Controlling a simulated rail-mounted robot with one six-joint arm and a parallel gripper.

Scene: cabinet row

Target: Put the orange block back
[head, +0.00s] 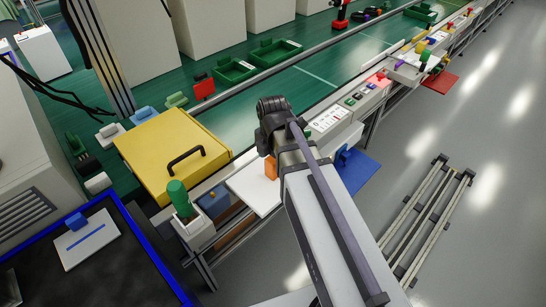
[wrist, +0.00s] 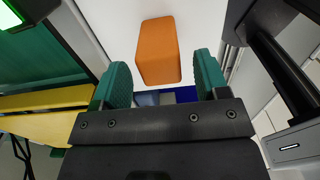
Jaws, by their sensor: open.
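The orange block (head: 270,168) shows in the head view just left of my arm, by a white panel (head: 252,190) at the front of the cabinet row. In the wrist view the orange block (wrist: 158,50) is against a white surface, ahead of and between my fingertips. My gripper (wrist: 161,62) is open, with a green pad on each side and a visible gap between each pad and the block. The fingers are hidden behind my arm in the head view. I cannot tell whether the block rests on the panel.
A yellow box with a black handle (head: 172,152) stands left of the block. A green-knobbed part (head: 178,198) stands in front of it. A blue panel (head: 358,170) is to the right of my arm. Green trays (head: 235,70) lie behind. The floor at right holds a metal frame (head: 428,220).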

